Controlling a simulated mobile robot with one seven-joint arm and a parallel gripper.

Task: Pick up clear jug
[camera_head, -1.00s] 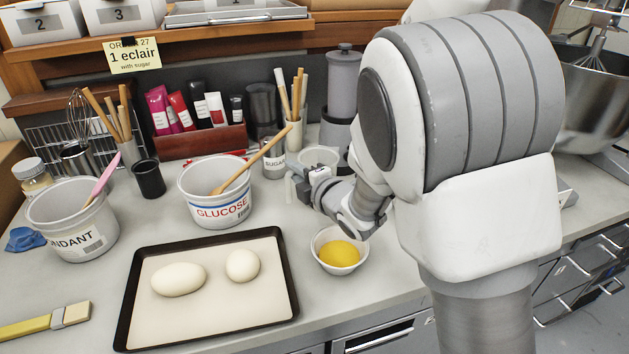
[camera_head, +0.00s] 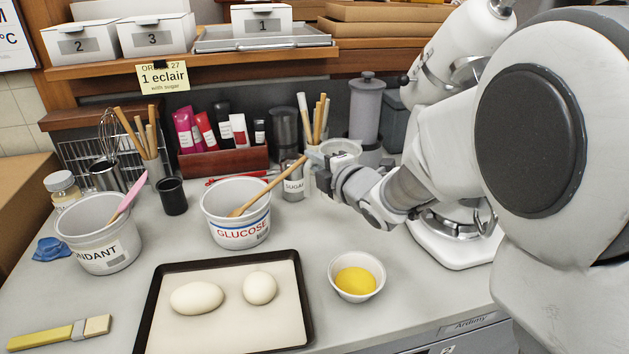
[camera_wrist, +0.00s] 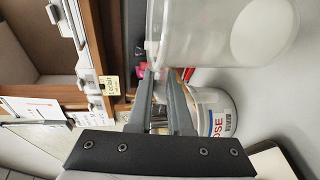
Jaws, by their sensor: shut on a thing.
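The clear jug (camera_head: 340,148) is a see-through vessel, partly hidden behind my gripper in the head view. In the wrist view the clear jug (camera_wrist: 215,35) fills the top, just beyond the fingertips. My gripper (camera_head: 318,166) is shut on the jug at its near side. In the wrist view my gripper (camera_wrist: 162,78) has its two grey fingers reaching to the jug's side. The exact part between the fingertips is hard to make out. The jug looks roughly upright and held above the counter.
The sugar jar (camera_head: 293,188) and glucose tub (camera_head: 238,212), with a wooden spoon, stand left of my gripper. A bowl with yolk (camera_head: 356,278) and a baking tray (camera_head: 172,268) are in front. A grey canister (camera_head: 366,105) and a mixer (camera_head: 455,230) stand behind and right.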

